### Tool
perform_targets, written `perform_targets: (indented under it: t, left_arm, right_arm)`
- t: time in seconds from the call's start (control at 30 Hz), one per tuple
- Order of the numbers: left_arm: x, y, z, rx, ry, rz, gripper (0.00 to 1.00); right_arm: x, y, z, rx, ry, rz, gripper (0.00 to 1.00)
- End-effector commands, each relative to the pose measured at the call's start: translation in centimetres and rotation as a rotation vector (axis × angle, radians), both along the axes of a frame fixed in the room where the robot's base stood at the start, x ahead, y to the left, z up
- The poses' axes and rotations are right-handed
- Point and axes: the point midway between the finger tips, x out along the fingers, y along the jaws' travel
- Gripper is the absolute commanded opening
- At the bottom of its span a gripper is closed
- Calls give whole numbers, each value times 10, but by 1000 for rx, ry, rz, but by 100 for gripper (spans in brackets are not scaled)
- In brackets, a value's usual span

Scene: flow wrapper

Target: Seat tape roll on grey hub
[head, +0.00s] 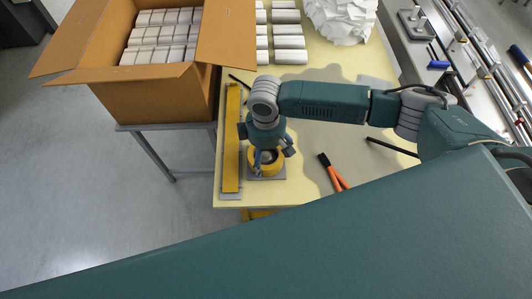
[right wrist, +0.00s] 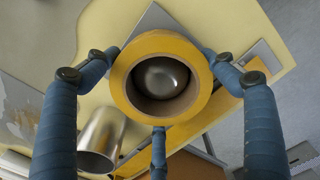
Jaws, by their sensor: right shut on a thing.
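The yellow tape roll (head: 256,168) is near the front left corner of the table, and it also shows in the right wrist view (right wrist: 200,107). My right gripper (head: 267,155) points down over it, with its blue fingers shut around the roll's outside. A rounded metallic grey hub (right wrist: 161,78) shows through the roll's bore. A grey plate (head: 270,177) lies under the roll. I cannot tell whether the roll rests on the plate or hangs just above it. My left gripper is not in view.
A long yellow bar (head: 231,140) lies left of the roll. Orange-handled pliers (head: 335,174) and a dark rod (head: 390,147) lie to the right. A cardboard box (head: 150,95) of white packs stands at back left. A shiny metal cylinder (right wrist: 100,138) shows in the wrist view.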

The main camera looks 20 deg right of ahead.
Motion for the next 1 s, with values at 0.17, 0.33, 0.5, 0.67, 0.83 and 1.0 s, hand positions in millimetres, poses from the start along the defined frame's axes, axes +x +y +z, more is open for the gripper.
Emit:
perform_targets:
  t: [0.17, 0.33, 0.5, 0.67, 0.83, 1.0]
  left_arm:
    - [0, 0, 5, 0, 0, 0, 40]
    - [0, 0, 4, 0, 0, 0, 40]
    - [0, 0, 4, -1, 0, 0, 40]
    - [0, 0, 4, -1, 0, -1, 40]
    - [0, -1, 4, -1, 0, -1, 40]
    - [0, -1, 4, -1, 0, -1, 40]
  right_arm:
    - [0, 0, 0, 1, 0, 0, 52]
    - [0, 0, -1, 1, -1, 1, 52]
    - [0, 0, -1, 1, -1, 1, 92]
    - [0, 0, -1, 1, -1, 1, 100]
    - [0, 0, -1, 1, 1, 1, 100]
    - [0, 0, -1, 1, 1, 1, 100]
